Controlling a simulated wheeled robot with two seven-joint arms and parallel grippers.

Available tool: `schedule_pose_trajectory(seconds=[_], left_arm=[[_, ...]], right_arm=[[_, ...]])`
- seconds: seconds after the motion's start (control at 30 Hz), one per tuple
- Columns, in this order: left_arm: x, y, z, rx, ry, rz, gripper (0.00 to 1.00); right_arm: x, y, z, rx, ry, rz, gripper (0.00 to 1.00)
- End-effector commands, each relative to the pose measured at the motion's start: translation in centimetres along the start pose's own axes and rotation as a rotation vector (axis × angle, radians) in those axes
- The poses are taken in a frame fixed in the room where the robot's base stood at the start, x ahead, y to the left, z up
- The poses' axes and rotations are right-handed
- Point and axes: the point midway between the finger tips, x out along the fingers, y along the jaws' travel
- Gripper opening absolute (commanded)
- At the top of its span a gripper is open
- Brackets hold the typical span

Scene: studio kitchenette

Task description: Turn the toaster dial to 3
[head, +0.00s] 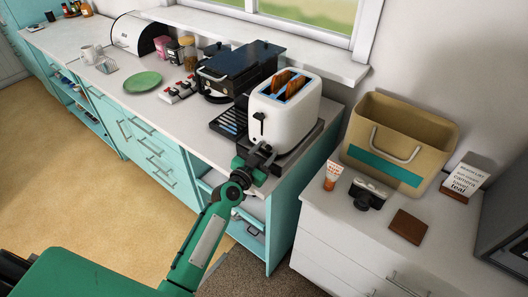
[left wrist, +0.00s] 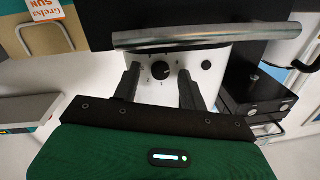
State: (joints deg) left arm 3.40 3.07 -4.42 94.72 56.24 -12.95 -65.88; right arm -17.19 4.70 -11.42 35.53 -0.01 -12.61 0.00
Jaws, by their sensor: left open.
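The white toaster (head: 284,112) stands at the right end of the counter with two browned slices in its slots and a dark lever on its front. My left gripper (head: 260,152) is low in front of the toaster, partly hiding its lower front. In the left wrist view, the round dark dial (left wrist: 160,70) is on the toaster's white front, with small marks around it. My open left gripper (left wrist: 158,88) has one finger on each side of the dial, with gaps visible. The dial's exact setting is too small to read. My right gripper is out of view.
A black appliance (head: 240,66) stands left of the toaster. A beige basket (head: 372,128), a tube (head: 332,176), a camera (head: 367,194) and a brown wallet-like item (head: 408,226) are on the right cabinet. A grey bar (left wrist: 190,37) crosses above the dial.

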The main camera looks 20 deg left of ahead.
Motion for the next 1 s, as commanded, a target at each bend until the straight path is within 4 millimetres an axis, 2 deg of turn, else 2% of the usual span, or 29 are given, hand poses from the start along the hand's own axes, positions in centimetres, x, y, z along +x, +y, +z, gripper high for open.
schedule_pose_trajectory(seconds=[0.23, 0.43, 0.47, 0.77, 1.0], left_arm=[[0.04, 0.0, 0.01, 0.0, 0.0, 0.0, 0.41], [0.02, -0.01, 0.02, 0.0, 0.0, 0.0, 0.02], [0.02, -0.01, 0.02, 0.0, 0.0, 0.0, 0.0], [0.02, -0.03, -0.03, -0.031, -0.003, 0.001, 0.0], [0.04, -0.09, -0.12, -0.159, -0.014, 0.003, 0.0]], right_arm=[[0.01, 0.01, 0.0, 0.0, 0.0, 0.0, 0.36], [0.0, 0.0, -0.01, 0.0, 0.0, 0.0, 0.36], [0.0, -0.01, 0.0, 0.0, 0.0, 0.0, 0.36], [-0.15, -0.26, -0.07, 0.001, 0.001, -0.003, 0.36], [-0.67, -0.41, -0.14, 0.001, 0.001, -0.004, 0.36]])
